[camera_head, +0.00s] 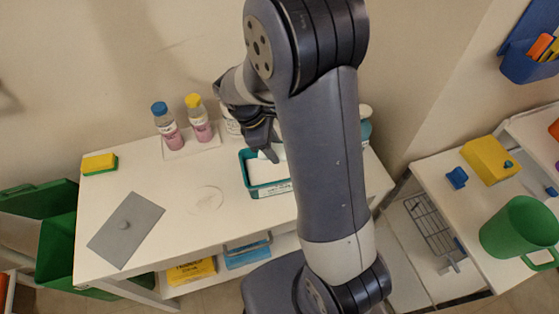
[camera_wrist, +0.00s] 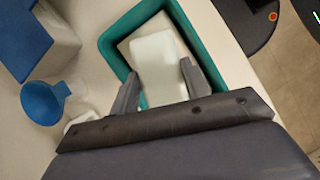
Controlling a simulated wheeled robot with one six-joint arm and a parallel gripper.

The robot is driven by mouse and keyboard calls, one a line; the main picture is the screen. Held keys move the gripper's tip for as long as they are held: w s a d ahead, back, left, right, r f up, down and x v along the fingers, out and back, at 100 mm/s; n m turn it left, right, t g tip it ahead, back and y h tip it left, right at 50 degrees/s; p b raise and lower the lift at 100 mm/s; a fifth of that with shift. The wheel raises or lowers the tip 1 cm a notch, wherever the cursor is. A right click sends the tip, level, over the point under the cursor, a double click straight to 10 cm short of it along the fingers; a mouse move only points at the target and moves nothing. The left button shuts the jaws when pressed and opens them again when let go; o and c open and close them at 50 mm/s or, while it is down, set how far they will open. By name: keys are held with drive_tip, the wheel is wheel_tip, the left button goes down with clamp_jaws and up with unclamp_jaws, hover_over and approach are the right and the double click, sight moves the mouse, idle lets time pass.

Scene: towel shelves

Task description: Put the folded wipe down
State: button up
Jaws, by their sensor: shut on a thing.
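The folded wipe (camera_wrist: 159,62) is a pale, whitish block between the two fingers of my gripper (camera_wrist: 157,88) in the wrist view. My gripper (camera_head: 268,152) is shut on it, right at the teal-rimmed tray (camera_head: 268,188) on the white table. In the head view a small white part of the wipe (camera_head: 272,154) shows at the fingertips. The wrist view shows the wipe over the inside of the teal tray (camera_wrist: 112,42), with a white surface beneath it. I cannot tell whether the wipe touches that surface.
Two bottles with pink liquid, one blue-capped (camera_head: 167,125) and one yellow-capped (camera_head: 198,118), stand left of the tray. A yellow-green sponge (camera_head: 99,163) and a grey plate (camera_head: 126,230) lie further left. A right-hand table holds a green mug (camera_head: 518,230). My arm hides part of the table.

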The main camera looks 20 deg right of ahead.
sight(278, 170)
drive_tip(key=shift+f, duration=3.35)
drive_tip(key=shift+f, duration=0.3)
drive_tip(key=o, duration=0.9)
drive_tip(key=shift+s, duration=0.15)
drive_tip(key=shift+w+a+r, duration=0.1)
drive_tip(key=shift+w+r, duration=0.15)
drive_tip(key=shift+r, duration=0.15)
drive_tip(key=b+v, duration=0.1)
drive_tip(key=v, duration=1)
drive_tip(key=shift+a+r, duration=0.1)
drive_tip(key=shift+r, duration=0.3)
